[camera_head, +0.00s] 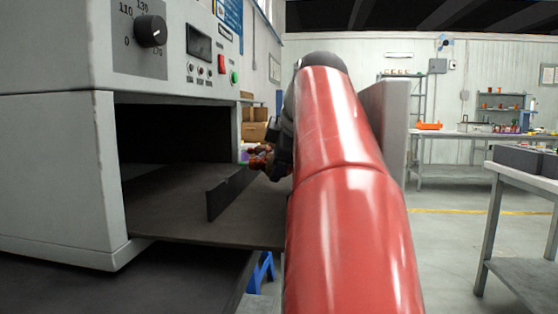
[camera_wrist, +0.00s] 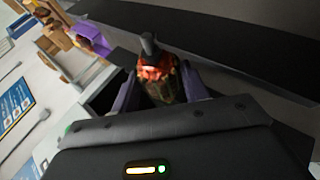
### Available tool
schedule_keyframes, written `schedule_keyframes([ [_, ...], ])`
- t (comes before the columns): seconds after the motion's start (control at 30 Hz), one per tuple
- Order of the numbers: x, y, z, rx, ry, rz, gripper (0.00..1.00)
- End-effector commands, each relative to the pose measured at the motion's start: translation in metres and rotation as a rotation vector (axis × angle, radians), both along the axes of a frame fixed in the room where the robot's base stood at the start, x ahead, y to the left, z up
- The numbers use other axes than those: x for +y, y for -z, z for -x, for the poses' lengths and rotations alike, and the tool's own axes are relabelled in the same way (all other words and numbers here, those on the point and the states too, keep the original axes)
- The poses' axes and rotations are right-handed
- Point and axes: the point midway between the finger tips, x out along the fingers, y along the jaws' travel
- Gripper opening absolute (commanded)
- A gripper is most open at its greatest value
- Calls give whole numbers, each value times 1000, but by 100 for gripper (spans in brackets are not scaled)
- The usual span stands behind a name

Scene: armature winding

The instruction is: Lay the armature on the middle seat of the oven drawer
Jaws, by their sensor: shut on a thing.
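The armature (camera_wrist: 158,75), with reddish copper windings and a grey shaft end, is held between the two fingers of my gripper (camera_wrist: 160,92) in the wrist view. In the head view the armature's copper end (camera_head: 259,158) shows just left of my gripper (camera_head: 274,158), beyond the drawer's upright plate. The oven drawer (camera_head: 170,215) is a dark flat tray pulled out of the oven (camera_head: 50,160), with an upright dark plate (camera_head: 230,192) on it. The armature appears above the drawer's far part; contact cannot be told. The middle seat cannot be made out, and my red arm hides the drawer's right side.
The oven front has a dial (camera_head: 150,31) and buttons above the opening. Cardboard boxes (camera_head: 254,126) stand behind the drawer. A bench with dark boxes (camera_head: 525,160) stands at right, with open floor between it and my arm.

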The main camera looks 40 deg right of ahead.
Motion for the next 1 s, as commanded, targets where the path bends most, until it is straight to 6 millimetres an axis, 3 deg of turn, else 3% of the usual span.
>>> schedule_keyframes([
  [0.63, 0, 2, 0, -2, 0, 1, 11],
  [0.67, 0, 2, 0, -2, 1, 1, 49],
  [0.83, 0, 3, 0, -1, 0, 1, 70],
  [1.0, 0, 3, 0, 0, 0, 0, 70],
])
